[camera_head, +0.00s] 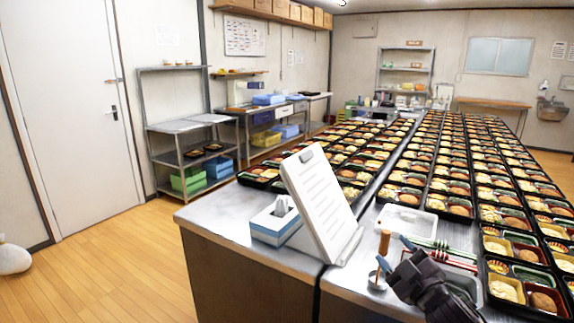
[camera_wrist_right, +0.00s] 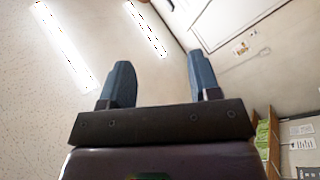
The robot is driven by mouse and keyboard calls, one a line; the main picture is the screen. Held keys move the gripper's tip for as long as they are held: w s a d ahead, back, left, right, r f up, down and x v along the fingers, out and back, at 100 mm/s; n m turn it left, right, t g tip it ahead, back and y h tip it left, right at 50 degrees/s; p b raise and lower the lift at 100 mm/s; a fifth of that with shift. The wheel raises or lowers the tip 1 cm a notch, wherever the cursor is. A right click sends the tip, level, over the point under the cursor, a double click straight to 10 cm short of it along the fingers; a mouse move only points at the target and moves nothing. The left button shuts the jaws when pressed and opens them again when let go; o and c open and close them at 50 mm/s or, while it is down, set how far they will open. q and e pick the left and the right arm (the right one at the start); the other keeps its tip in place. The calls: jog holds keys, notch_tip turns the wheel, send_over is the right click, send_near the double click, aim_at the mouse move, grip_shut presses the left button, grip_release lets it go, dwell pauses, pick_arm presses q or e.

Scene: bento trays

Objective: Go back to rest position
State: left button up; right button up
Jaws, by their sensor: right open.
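My right gripper (camera_head: 394,254) is at the lower right of the head view, over the near end of the right-hand steel table. Its two blue fingertips are apart with nothing between them. In the right wrist view the open gripper (camera_wrist_right: 160,85) points up toward the ceiling and wall, and it is empty. My left gripper does not show in either view.
Many filled bento trays (camera_head: 450,188) cover both tables.

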jog(key=s+d+f+m+g+h, duration=0.2)
jog(key=s+f+m, duration=0.3)
jog(key=s+f, duration=1)
jog(key=s+d+f+m+g+h+b, duration=0.1)
jog(key=s+f+m+g+h, duration=0.3)
jog(key=s+f, duration=1.2)
jog(key=shift+s+d+m+g, duration=0.4)
jog(key=shift+d+m+g, duration=0.35)
jog(key=shift+m, duration=0.45)
